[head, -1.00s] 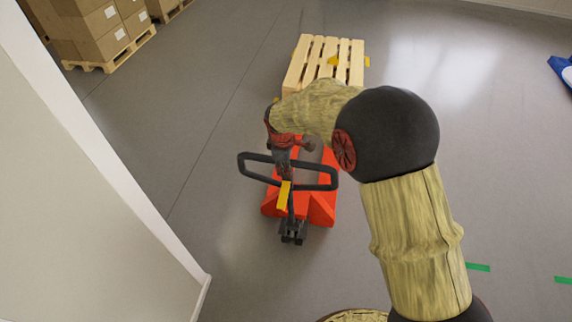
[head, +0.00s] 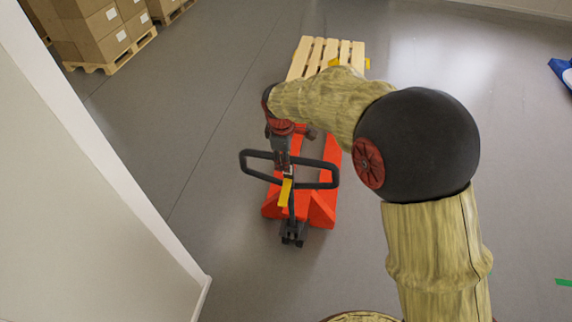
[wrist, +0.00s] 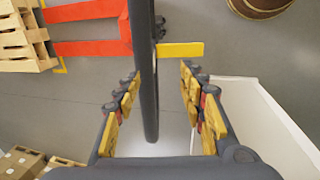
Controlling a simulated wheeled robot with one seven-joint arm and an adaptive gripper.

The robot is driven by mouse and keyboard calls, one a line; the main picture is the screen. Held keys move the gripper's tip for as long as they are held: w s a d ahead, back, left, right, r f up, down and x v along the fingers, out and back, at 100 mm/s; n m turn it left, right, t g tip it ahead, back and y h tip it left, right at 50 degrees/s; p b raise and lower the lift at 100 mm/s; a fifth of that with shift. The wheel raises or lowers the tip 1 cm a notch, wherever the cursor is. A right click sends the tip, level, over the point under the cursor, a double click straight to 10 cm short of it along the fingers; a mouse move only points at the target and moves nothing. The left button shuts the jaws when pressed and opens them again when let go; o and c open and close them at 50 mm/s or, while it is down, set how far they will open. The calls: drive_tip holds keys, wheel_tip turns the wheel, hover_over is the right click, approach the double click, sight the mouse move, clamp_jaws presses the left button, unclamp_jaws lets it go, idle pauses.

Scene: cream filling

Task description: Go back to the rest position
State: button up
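My gripper (wrist: 161,76) is open in the wrist view, its two padded fingers spread apart. The dark handle bar (wrist: 146,85) of the pallet jack runs between the fingers in that picture, nearer the left one, and neither finger is closed on it. In the head view my gripper is small and dark above the jack's handle (head: 328,184); its fingers are hard to make out there. The orange-red pallet jack (head: 320,205) stands on the floor with its forks toward the wooden pallet. My arm is bent, with its large dark elbow at the right of the middle.
A wooden pallet (head: 345,50) lies beyond the jack. Stacked boxes (head: 95,35) stand on a pallet at the upper left. A white wall (head: 80,190) borders the left side. Open grey floor (head: 510,150) lies to the right. A brown round object (wrist: 262,4) shows in the wrist view.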

drive_tip(key=v, duration=0.5)
drive_tip(key=s+d+f+m+t+b, duration=0.1)
drive_tip(key=s+d+m+b, duration=0.4)
drive_tip(key=s, duration=0.5)
drive_tip(key=s+d+f+m+t+b, duration=0.1)
drive_tip(key=s+d+f+m+b, duration=0.3)
drive_tip(key=s+d+b, duration=0.4)
drive_tip(key=s+d+f+m+t+b, duration=0.1)
drive_tip(key=s+d+f+m+b, duration=0.2)
drive_tip(key=s+d+m+b, duration=0.3)
drive_tip(key=s+d+b, duration=0.1)
drive_tip(key=s+b, duration=0.1)
drive_tip(key=s, duration=0.3)
drive_tip(key=shift+s+d+m, duration=0.3)
drive_tip(key=shift+m, duration=0.1)
drive_tip(key=shift+f, duration=0.15)
